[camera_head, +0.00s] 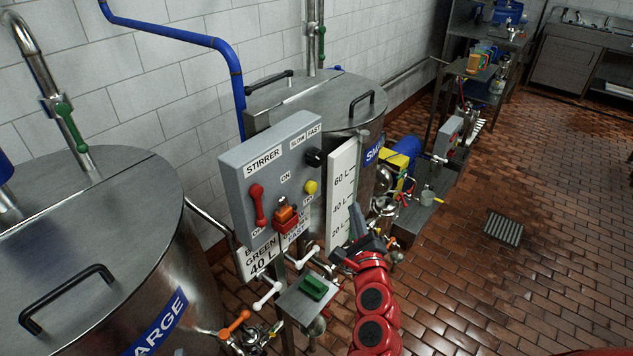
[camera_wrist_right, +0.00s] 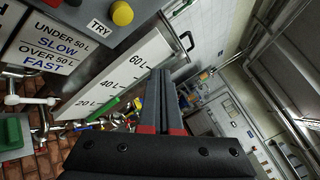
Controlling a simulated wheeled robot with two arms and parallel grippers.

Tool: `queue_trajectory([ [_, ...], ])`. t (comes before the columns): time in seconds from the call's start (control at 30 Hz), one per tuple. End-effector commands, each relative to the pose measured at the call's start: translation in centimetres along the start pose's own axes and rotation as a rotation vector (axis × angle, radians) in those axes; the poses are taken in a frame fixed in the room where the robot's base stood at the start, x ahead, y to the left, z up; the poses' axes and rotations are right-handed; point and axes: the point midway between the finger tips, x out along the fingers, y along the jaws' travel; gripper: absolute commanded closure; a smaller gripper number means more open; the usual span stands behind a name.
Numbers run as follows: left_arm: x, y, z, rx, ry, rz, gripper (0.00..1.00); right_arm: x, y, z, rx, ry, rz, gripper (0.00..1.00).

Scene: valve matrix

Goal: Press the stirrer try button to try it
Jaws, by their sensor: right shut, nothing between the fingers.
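The grey stirrer panel (camera_head: 262,165) hangs between the two tanks, with its "STIRRER" label at the top. The yellow button (camera_head: 311,187) is on its right side; in the right wrist view the yellow button (camera_wrist_right: 122,13) is at the top, near the "TRY" label (camera_wrist_right: 98,26). My right gripper (camera_head: 356,218) is to the right of and below the button, apart from it, in front of the level scale. In the right wrist view its fingers (camera_wrist_right: 161,78) are together and empty, and the button lies to their upper left. My left gripper is not in view.
The panel also has a red lever (camera_head: 257,205), a black knob (camera_head: 314,157) and an orange-red switch (camera_head: 286,215). The white level scale (camera_head: 341,190) stands beside the panel. A green-topped box (camera_head: 313,288) is below. Open tiled floor lies to the right.

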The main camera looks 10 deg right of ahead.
Motion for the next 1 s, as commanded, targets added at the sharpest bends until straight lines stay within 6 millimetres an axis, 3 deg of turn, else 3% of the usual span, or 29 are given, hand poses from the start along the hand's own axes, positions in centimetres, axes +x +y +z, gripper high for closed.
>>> queue_trajectory([
  [0.37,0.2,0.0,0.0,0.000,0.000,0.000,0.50,0.3,0.2,0.2,-0.003,0.001,-0.001,1.00],
  [1.0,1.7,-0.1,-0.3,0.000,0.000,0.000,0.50,5.6,4.1,3.9,-0.002,0.002,0.000,1.00],
])
